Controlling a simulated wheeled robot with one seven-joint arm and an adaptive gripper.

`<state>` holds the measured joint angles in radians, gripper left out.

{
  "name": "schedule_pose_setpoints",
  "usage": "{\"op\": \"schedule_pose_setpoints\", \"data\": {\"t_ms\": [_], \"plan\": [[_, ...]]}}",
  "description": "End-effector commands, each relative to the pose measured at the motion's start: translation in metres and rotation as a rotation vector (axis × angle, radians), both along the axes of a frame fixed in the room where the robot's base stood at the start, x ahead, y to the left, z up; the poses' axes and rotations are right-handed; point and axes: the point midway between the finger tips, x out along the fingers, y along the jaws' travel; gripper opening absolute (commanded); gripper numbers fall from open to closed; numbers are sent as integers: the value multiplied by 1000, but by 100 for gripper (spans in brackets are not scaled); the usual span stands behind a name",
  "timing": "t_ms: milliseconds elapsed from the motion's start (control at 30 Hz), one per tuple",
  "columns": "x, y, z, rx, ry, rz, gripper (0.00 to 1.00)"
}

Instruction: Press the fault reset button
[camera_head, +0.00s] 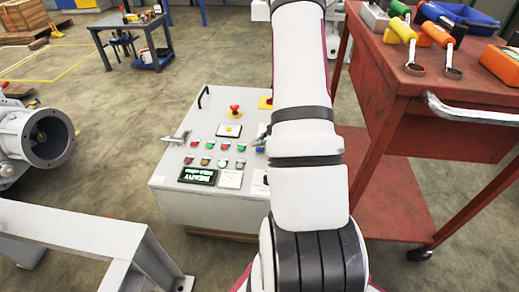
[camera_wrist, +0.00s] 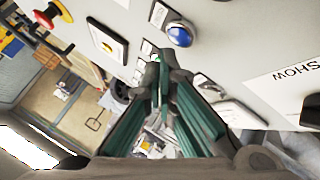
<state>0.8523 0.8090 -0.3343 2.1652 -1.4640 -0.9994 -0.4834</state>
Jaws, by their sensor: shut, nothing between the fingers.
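The control box (camera_head: 225,107) has a light grey sloped panel with a red emergency knob (camera_head: 234,110), several small red and green buttons (camera_head: 196,143) and a lit green display (camera_head: 198,175). My arm covers its right side. In the wrist view, a round blue button (camera_wrist: 180,36) stands out from the pale panel (camera_wrist: 260,35); I cannot read a label that names it as fault reset. My gripper (camera_wrist: 158,62) is shut and empty, its dark tips close below and left of the blue button. Whether the tips touch the panel cannot be told.
A red tool cart (camera_head: 385,110) with orange and yellow tools stands close on the right. A grey metal frame (camera_head: 70,225) is at front left, with a round flanged machine part (camera_head: 45,138) behind it. Open floor lies left of the box.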

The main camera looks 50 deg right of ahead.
Motion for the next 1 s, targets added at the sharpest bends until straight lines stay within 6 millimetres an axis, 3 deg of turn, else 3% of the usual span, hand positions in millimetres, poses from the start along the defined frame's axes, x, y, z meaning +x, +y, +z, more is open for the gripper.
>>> {"op": "schedule_pose_setpoints", "data": {"t_ms": [567, 1000], "plan": [[0, 0, 49, 1, -1, 1, 0], [0, 0, 49, 0, 0, 0, 0]]}}
